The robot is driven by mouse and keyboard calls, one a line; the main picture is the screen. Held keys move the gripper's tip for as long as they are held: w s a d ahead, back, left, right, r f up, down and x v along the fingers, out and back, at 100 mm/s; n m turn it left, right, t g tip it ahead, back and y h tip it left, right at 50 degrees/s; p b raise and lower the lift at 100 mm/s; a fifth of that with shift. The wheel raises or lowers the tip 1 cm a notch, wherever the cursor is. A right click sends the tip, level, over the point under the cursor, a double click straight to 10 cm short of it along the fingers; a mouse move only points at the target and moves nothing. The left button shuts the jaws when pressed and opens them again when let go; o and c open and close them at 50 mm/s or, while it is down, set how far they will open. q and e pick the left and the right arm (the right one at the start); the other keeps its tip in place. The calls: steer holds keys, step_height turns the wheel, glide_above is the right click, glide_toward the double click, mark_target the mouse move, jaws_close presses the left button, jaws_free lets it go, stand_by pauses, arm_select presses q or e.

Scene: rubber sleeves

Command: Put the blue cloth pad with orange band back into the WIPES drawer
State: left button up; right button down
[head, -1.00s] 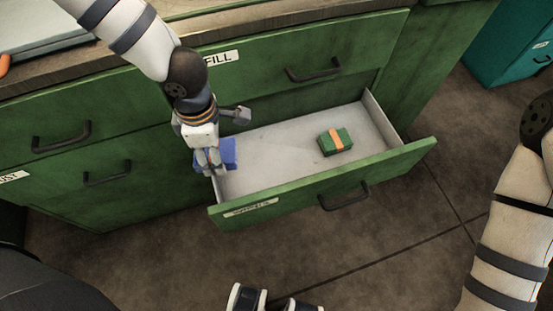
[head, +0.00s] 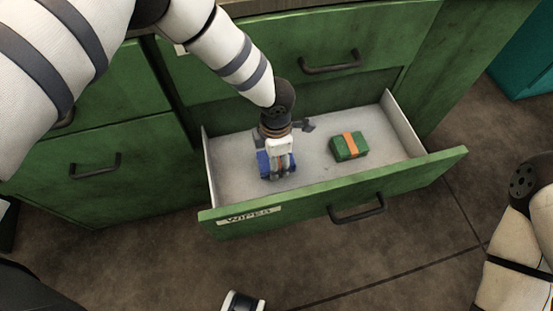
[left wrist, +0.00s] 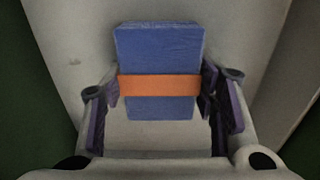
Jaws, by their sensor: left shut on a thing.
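The blue cloth pad with an orange band (left wrist: 160,50) is between the fingers of my left gripper (left wrist: 162,92) in the left wrist view. In the head view the blue pad (head: 263,164) shows beside the fingers of my left gripper (head: 279,172), which is shut on it. Gripper and pad are over the left part of the open WIPES drawer (head: 330,201), inside its walls. I cannot tell whether the pad touches the drawer floor.
A green pad with an orange band (head: 349,146) lies in the drawer, to the right of my left gripper. Drawer floor is clear between and around them. Closed green drawers stand above and to the left. A teal cabinet (head: 525,55) is at the upper right.

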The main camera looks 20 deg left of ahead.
arm_select(q)
steer(key=shift+w+f, duration=0.1)
steer(key=shift+f, duration=0.4)
arm_select(e)
steer(key=shift+f, duration=0.1)
arm_select(q)
steer(key=shift+f, duration=0.15)
steer(key=o, duration=1.1)
steer(key=shift+o, duration=0.2)
arm_select(e)
steer(key=shift+s, duration=0.1)
arm_select(q)
step_height(320, 180, up, 12)
steer(key=p, duration=0.2)
steer(key=shift+r, duration=0.2)
arm_select(e)
steer(key=shift+v, duration=1.15)
